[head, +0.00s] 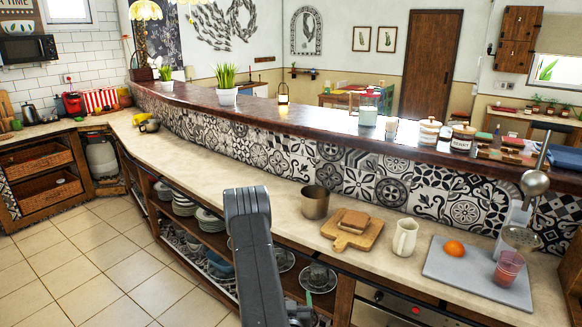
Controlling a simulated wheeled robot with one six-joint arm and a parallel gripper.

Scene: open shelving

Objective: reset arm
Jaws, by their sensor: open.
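My arm (254,250) rises from the bottom edge in front of the counter, with its dark grey bent joint at the top. A small dark part of it shows beside the link at the bottom edge. The jaws of my gripper are not visible, and I see nothing held. The arm hides part of the counter front and the shelves behind it.
The counter (268,177) holds a metal cup (315,202), a wooden board (345,239), a white pitcher (405,238) and a grey tray (462,275) with an orange (454,248) and a pink glass (508,268). Open shelves below hold dishes (210,220). The tiled floor (95,255) at left is clear.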

